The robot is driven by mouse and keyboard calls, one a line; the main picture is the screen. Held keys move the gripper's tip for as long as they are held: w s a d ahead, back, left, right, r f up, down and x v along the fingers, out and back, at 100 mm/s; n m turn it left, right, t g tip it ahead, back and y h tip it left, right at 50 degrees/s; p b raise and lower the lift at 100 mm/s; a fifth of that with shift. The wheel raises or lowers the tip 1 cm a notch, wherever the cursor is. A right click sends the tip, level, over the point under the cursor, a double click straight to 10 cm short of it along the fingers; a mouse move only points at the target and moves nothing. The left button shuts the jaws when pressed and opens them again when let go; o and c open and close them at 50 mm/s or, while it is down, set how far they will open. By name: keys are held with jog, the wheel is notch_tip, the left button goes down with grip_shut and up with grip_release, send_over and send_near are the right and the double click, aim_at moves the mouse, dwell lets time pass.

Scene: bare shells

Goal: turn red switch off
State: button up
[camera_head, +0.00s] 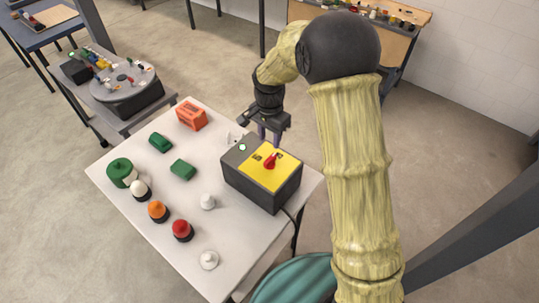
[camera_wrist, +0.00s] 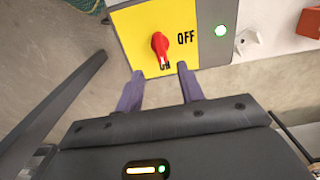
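The red switch (camera_head: 270,161) is a rotary knob on the yellow plate (camera_head: 254,160) of a dark grey box (camera_head: 250,186) at the table's right corner. In the wrist view, the red switch (camera_wrist: 160,44) has its white-marked end pointing at the partly covered "ON" label (camera_wrist: 165,65). The "OFF" label (camera_wrist: 186,37) is to its right. A green lamp (camera_wrist: 221,30) on the box is lit. My gripper (camera_head: 269,132) is behind the box in the head view. In the wrist view, its two purple fingers (camera_wrist: 161,73) are apart and empty, just short of the knob.
The white table (camera_head: 140,215) also holds an orange block (camera_head: 191,115), green blocks (camera_head: 183,169), a green roll (camera_head: 121,172), coloured domes (camera_head: 182,230) and white pieces (camera_head: 208,202). A cable runs from the box. A teal round seat (camera_head: 296,280) stands by the table's front edge.

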aim_at(269, 159)
notch_tip(269, 159, down, 10)
jog(key=shift+r+p, duration=0.1)
jog(key=shift+p, duration=0.9)
grip_shut()
